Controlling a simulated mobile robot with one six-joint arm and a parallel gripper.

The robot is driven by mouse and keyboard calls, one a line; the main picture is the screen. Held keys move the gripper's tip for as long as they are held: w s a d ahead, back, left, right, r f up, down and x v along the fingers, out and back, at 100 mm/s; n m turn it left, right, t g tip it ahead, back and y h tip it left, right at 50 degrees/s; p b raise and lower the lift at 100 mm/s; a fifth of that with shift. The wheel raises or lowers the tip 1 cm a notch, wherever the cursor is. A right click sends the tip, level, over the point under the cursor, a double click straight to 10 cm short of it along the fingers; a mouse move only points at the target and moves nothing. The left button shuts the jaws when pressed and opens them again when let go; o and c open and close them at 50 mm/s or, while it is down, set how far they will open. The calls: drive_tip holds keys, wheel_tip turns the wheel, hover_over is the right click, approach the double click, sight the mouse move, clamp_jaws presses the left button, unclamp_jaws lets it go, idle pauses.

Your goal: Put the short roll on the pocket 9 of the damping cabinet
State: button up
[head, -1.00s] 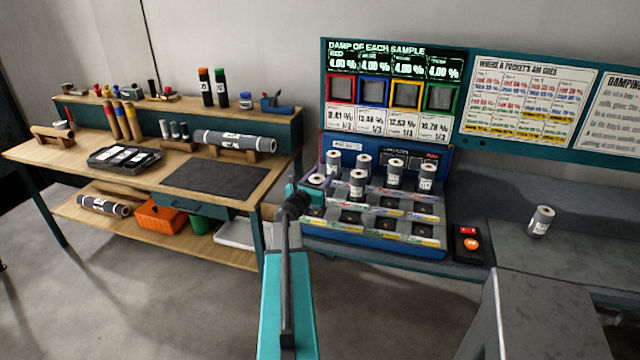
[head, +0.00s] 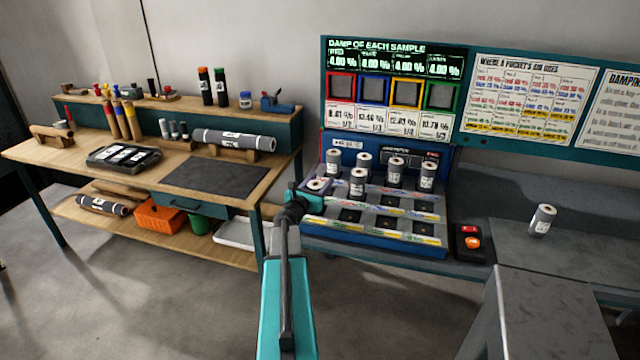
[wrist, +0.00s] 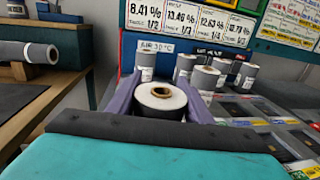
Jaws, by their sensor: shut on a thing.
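A short grey roll with a white top and a tan core (wrist: 160,95) sits between the two fingers of my gripper (wrist: 158,98) in the wrist view. My gripper is shut on it, and it stands upright. In the head view the held roll (head: 318,184) shows only its top at the left edge of the damping cabinet (head: 375,247). My arm hides part of the cabinet's left side. Several grey rolls, such as one (head: 357,182), stand upright in the cabinet's rear pockets. The front pockets (head: 385,225) look dark and empty. I cannot read which pocket is number 9.
A red and orange button box (head: 468,240) stands right of the cabinet. Another grey roll (head: 542,219) stands on the grey counter at right. The wooden workbench (head: 130,180) with a long roll (head: 235,139) is at left. Display panels rise behind the cabinet.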

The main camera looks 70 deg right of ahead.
drive_tip(key=shift+f, duration=0.15)
drive_tip(key=o, duration=1.2)
drive_tip(key=w+a+b, duration=0.1)
drive_tip(key=a+b, duration=0.2)
drive_tip(key=a, duration=0.9)
drive_tip(key=shift+w, duration=0.15)
idle(0.4)
